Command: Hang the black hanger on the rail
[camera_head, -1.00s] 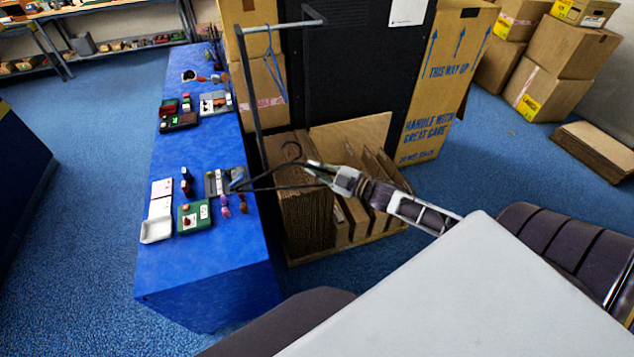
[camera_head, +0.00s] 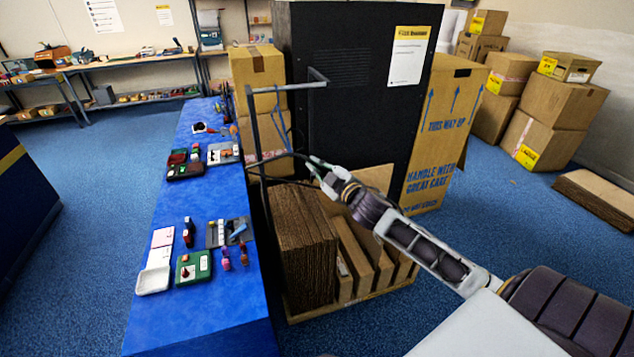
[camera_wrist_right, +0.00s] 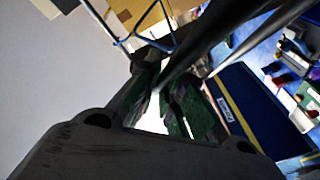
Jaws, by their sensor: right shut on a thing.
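My right gripper (camera_head: 316,166) is shut on the black hanger (camera_head: 270,160) and holds it in front of the rail's post, below the bar. The hanger's thin dark arms point left, and its hook is hard to make out. In the right wrist view the fingers (camera_wrist_right: 165,105) close around the hanger (camera_wrist_right: 215,38), which shows as large, blurred dark bars. The grey rail (camera_head: 290,87) is a horizontal bar on an upright post. A blue hanger (camera_head: 284,125) hangs from it and also shows in the wrist view (camera_wrist_right: 118,40). My left gripper is out of view.
A blue table (camera_head: 205,325) with small coloured items stands left of the post. Below my right arm, cardboard sheets (camera_head: 305,245) stand on a pallet. A black panel (camera_head: 350,70) and a large carton (camera_head: 440,135) stand behind. Blue floor is open at the left.

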